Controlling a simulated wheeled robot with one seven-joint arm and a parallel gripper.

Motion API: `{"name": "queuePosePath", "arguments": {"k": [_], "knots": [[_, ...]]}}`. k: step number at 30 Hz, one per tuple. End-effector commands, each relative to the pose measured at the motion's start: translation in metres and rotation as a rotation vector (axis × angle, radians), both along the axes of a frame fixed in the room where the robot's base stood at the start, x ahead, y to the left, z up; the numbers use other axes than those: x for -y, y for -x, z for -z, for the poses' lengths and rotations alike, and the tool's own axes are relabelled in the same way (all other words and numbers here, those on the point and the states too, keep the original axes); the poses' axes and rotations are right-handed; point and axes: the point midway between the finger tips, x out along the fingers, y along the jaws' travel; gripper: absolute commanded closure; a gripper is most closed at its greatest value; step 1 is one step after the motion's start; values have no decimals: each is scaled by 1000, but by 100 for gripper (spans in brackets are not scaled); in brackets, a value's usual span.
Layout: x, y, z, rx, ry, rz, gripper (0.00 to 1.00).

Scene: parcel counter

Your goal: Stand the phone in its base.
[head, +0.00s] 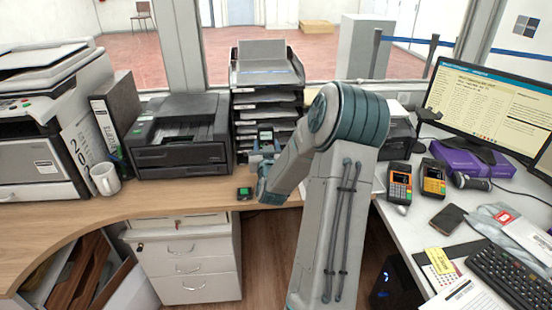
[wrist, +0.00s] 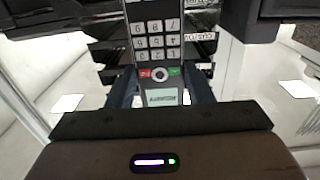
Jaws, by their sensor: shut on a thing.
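The phone (wrist: 157,45) is a grey handset with pale keys, a red and a green key and a small screen. My gripper (wrist: 160,95) is shut on it, with a finger on each side. In the head view my gripper (head: 264,160) is in front of the paper trays, and the phone (head: 266,136) shows small above it. A small dark block with a green top (head: 244,193), apparently the base, sits on the wooden counter below and left of my gripper. I cannot make out the base in the wrist view.
A stack of paper trays (head: 268,75) stands behind my gripper. Two card terminals (head: 399,184) stand to the right. The wooden counter left of the base is clear.

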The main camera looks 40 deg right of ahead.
Motion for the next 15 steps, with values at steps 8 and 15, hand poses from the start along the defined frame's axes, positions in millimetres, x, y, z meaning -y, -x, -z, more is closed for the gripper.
{"name": "queuePosePath", "arguments": {"k": [8, 15], "knots": [[24, 19, -7, 58, 40, 76, 85], [24, 19, 6, 57, 39, 76, 85]]}}
